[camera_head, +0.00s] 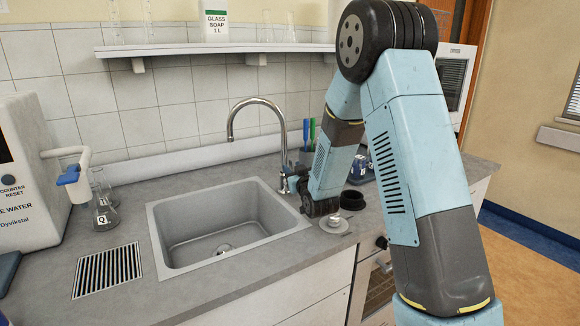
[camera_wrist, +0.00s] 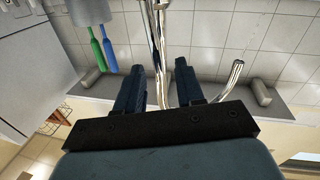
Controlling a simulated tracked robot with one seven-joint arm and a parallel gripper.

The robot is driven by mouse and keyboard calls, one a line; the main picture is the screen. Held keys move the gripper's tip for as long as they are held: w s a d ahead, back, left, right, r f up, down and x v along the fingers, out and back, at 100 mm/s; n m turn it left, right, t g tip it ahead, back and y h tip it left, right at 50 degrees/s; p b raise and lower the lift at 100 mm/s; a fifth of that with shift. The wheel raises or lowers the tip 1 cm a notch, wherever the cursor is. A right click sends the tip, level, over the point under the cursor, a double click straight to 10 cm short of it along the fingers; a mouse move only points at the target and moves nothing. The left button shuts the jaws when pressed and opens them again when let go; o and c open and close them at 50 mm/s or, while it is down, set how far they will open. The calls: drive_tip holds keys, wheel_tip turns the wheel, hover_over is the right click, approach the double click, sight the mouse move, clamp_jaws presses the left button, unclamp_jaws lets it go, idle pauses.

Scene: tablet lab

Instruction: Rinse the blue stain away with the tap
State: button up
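The chrome tap (camera_head: 283,130) rises behind the grey sink (camera_head: 160,225), its curved spout over the basin. I see no blue stain on the visible part of the basin, and no water from the spout. A small metallic thing (camera_head: 223,249) lies at the basin's bottom. My gripper (camera_wrist: 158,68) is open, close by the tap at its right side in the head view, where its fingers are hard to make out. In the upside-down wrist view the tap's chrome pipe (camera_wrist: 156,30) shows between the parted fingers; I cannot tell whether they touch it. The spout end (camera_wrist: 238,68) shows to the right.
Blue and green brushes (camera_wrist: 101,45) stand close to the tap. A dark round thing (camera_head: 352,200) and a small pale dish (camera_head: 335,224) lie right of the sink. A flask (camera_head: 103,215), a water machine (camera_head: 30,165) and a floor-like grate (camera_head: 108,270) are at left. A shelf (camera_head: 210,48) runs above.

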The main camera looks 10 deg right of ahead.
drive_tip(key=v, duration=0.8)
drive_tip(key=shift+s, duration=0.25)
drive_tip(key=shift+d+f, duration=0.1)
drive_tip(key=shift+c, duration=0.3)
